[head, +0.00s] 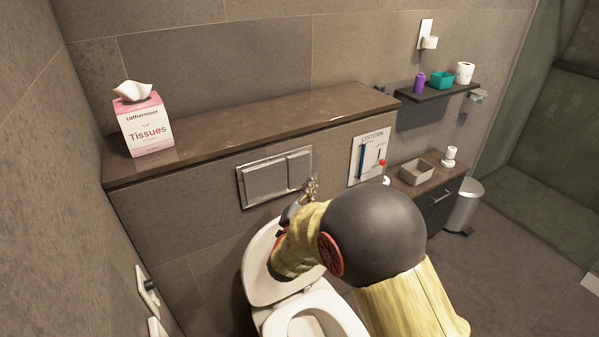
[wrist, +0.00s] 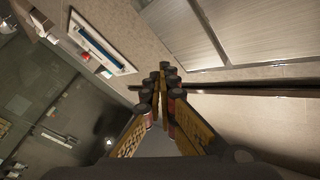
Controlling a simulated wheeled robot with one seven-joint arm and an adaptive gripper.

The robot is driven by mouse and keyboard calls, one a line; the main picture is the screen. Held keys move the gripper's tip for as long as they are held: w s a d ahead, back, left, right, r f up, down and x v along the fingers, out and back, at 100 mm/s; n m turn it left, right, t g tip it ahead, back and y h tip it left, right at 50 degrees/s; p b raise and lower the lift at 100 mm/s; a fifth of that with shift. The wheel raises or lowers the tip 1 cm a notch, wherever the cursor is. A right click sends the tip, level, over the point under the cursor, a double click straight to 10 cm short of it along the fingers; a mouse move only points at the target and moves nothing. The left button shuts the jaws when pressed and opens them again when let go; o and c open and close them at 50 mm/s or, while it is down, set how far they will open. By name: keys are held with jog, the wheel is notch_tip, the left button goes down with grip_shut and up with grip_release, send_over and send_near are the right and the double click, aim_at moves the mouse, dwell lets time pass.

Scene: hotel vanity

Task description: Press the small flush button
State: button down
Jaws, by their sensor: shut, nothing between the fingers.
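The metal flush plate (head: 241,190) is set in the tiled wall below the ledge. In the head view its small flush button (head: 298,168) is the right part and its large button (head: 263,181) the left part. My gripper (head: 311,187) is shut and empty, just below and right of the small button. In the wrist view the fingertips (wrist: 163,74) meet in the middle, and the small button (wrist: 187,38) lies above them. I cannot tell whether the fingertips touch anything. My arm hides part of the toilet in the head view.
The toilet (head: 267,262) stands below the plate. A cistern sign (head: 367,160) is on the wall to the right. A tissue box (head: 145,127) stands on the brown ledge (head: 250,118). A dark shelf (head: 430,93) and low cabinet (head: 442,203) are at the right.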

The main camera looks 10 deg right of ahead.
aim_at(306, 166)
jog(key=w, duration=0.1)
jog(key=w+a+b, duration=0.1)
jog(key=w, duration=0.1)
jog(key=shift+w, duration=0.1)
jog(key=shift+w, duration=0.1)
dwell(1.4)
jog(key=shift+w+a, duration=0.15)
jog(key=shift+w, duration=0.1)
jog(key=shift+w+a+b, duration=0.15)
jog(key=shift+w+b, duration=0.35)
dwell(0.9)
dwell(0.4)
jog(key=shift+s+d, duration=0.3)
jog(key=shift+s, duration=0.55)
